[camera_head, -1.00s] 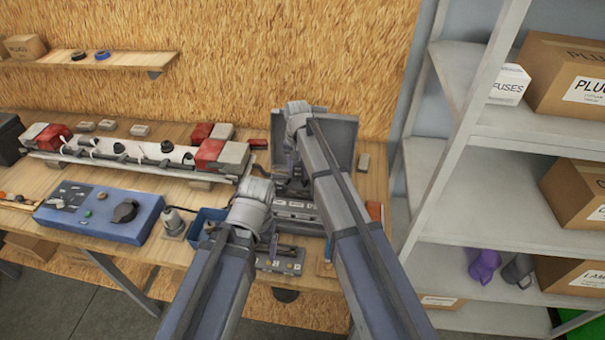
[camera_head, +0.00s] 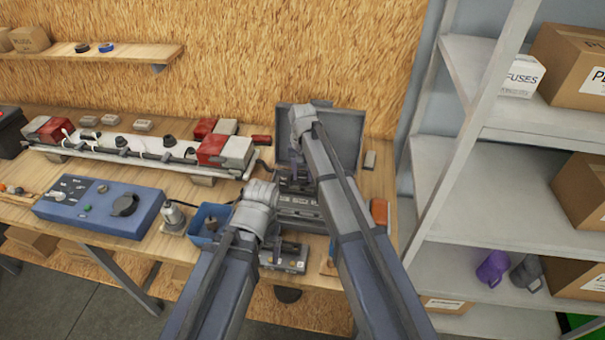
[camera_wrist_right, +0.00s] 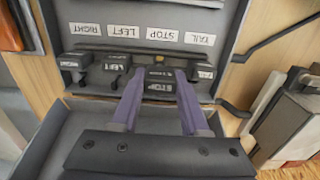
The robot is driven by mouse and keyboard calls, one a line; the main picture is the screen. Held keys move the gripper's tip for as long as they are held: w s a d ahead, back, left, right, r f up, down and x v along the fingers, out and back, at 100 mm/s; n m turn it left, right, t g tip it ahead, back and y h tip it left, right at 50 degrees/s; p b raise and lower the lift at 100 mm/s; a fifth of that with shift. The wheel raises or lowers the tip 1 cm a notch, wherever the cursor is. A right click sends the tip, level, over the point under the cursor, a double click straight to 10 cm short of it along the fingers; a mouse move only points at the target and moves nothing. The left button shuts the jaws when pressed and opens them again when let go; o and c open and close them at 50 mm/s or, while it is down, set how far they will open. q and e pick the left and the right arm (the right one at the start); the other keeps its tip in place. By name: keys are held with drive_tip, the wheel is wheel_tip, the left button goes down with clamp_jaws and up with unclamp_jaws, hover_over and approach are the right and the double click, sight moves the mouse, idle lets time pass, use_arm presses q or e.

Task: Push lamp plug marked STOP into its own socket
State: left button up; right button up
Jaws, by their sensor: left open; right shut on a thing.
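The grey open case (camera_head: 350,118) stands at the back of the bench; its socket panel shows in the right wrist view (camera_wrist_right: 222,45) with upside-down labels RIGHT, LEFT, STOP and TAIL. My right gripper (camera_wrist_right: 160,84) is shut on the dark STOP plug (camera_wrist_right: 158,88), in line with the STOP label (camera_wrist_right: 160,34). The STOP plug stands out nearer the camera than the LEFT plug (camera_wrist_right: 115,66); I cannot tell how deep it sits. The RIGHT plug (camera_wrist_right: 70,62) and TAIL plug (camera_wrist_right: 205,72) flank them. My left gripper (camera_head: 275,238) is open, over a small grey box (camera_head: 292,262).
A blue control box (camera_head: 98,205) and a lamp bar (camera_head: 130,150) with red and white ends occupy the bench's left. A blue bin (camera_head: 205,222) is beside my left wrist. A metal shelf rack (camera_head: 470,150) stands close on the right.

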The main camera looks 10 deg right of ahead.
sight(303, 181)
use_arm(q)
drive_tip(key=shift+f, duration=0.1)
idle(0.3)
drive_tip(key=shift+f+b, duration=0.35)
drive_tip(key=shift+b, duration=0.1)
use_arm(e)
drive_tip(key=shift+f, duration=0.4)
drive_tip(key=shift+f, duration=0.1)
use_arm(q)
drive_tip(key=shift+f+b, duration=0.55)
use_arm(e)
drive_tip(key=shift+f, duration=0.45)
use_arm(q)
drive_tip(key=shift+f, duration=0.1)
use_arm(e)
drive_tip(key=shift+f, duration=0.1)
use_arm(q)
drive_tip(key=shift+f+b, duration=0.45)
drive_tip(key=shift+b, duration=0.1)
use_arm(e)
drive_tip(key=shift+f, duration=0.5)
use_arm(q)
drive_tip(key=shift+f+b, duration=0.55)
use_arm(e)
drive_tip(key=shift+f, duration=0.5)
drive_tip(key=o, duration=0.9)
